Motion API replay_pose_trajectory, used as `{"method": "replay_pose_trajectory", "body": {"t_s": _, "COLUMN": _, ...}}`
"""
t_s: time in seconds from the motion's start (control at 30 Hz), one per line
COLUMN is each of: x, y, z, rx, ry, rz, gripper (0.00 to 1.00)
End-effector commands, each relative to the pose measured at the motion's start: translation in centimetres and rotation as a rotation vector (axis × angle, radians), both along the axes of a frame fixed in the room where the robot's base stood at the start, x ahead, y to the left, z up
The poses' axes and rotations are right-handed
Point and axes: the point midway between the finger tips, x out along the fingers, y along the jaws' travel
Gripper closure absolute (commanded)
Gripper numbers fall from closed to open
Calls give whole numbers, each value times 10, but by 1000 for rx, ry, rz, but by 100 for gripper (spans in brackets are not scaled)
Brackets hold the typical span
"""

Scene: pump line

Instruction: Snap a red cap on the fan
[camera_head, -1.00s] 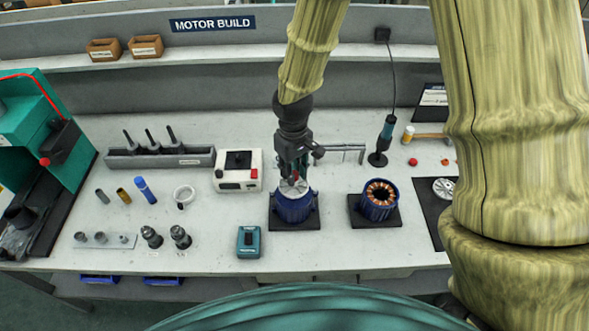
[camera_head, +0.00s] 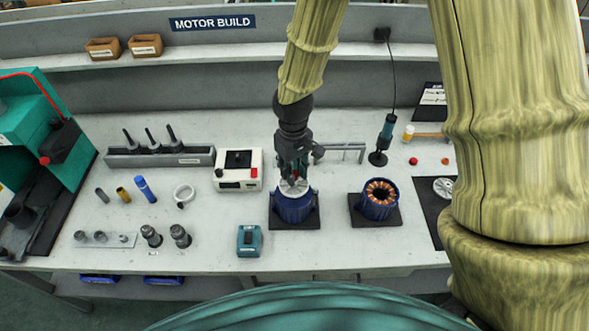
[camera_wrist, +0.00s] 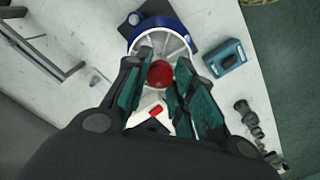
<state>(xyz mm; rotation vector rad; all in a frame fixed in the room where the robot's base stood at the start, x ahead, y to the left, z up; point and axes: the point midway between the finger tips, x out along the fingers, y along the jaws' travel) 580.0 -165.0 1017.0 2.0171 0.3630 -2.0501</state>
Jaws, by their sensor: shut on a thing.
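My gripper (camera_head: 293,176) points down over the fan (camera_head: 292,190), a pale spoked disc on top of the blue motor housing (camera_head: 293,209). In the wrist view, my gripper (camera_wrist: 160,80) has its fingers on either side of a round red cap (camera_wrist: 160,73) and is shut on it. The cap lies in front of the middle of the white spoked fan (camera_wrist: 178,42). I cannot tell whether the cap touches the fan's hub. The housing stands on a dark square base (camera_head: 294,223).
A second blue housing (camera_head: 379,203) with copper windings stands to the right. A red cap (camera_head: 413,161) and an orange one (camera_head: 445,161) lie further right. A teal device (camera_head: 249,240) sits in front left, and a white box (camera_head: 238,172) stands behind left.

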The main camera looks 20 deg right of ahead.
Motion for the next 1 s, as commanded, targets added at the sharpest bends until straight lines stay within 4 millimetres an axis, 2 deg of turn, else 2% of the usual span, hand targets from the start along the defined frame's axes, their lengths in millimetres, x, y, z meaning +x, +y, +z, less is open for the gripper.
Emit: {"method": "replay_pose_trajectory", "body": {"t_s": 1.0, "x": 0, "y": 0, "z": -6, "rx": 0, "ry": 0, "rz": 0, "gripper": 82}}
